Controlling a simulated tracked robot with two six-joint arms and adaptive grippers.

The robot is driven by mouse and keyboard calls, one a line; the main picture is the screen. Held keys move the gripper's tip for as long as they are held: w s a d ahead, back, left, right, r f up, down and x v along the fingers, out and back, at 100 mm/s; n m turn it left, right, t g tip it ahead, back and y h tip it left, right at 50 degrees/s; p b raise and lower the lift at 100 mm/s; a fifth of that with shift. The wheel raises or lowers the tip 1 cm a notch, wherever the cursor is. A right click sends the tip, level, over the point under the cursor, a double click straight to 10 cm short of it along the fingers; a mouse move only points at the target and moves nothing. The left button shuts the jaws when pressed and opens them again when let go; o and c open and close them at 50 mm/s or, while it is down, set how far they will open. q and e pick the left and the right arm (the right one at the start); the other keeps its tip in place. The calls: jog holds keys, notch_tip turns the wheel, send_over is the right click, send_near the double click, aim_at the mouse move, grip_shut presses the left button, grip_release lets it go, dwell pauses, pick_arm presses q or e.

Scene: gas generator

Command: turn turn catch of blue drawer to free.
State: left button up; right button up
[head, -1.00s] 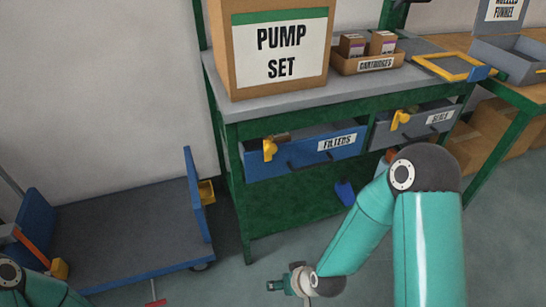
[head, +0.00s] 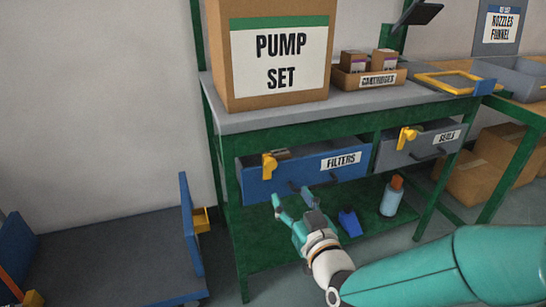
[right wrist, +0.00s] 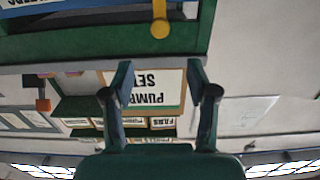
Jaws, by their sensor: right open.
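The blue drawer (head: 300,177), labelled FILTERS, is under the bench top on the left. Its yellow turn catch (head: 269,166) is near the left end of its front, with its lower part hanging over that front. My right gripper (head: 292,196) is open and empty, below and in front of the drawer, a little right of the catch and apart from it. In the right wrist view, the picture is upside down; the catch (right wrist: 160,22) shows at the top, beyond the open fingers (right wrist: 160,78). My left gripper is out of view.
A grey drawer (head: 415,149) with its own yellow catch (head: 407,137) is to the right. A bottle (head: 392,198) and a blue object (head: 349,222) stand on the green lower shelf. A blue cart (head: 188,235) is at the left. A PUMP SET box (head: 280,60) stands on top.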

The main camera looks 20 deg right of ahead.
aim_at(272, 165)
pick_arm(q)
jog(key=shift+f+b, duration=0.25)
jog(key=shift+b, duration=0.5)
pick_arm(e)
jog(key=w, duration=1.4)
jog(key=shift+w+a, duration=0.15)
jog(key=shift+a, duration=0.1)
jog(key=shift+c, duration=0.3)
grip_shut()
jog(key=shift+d, duration=0.1)
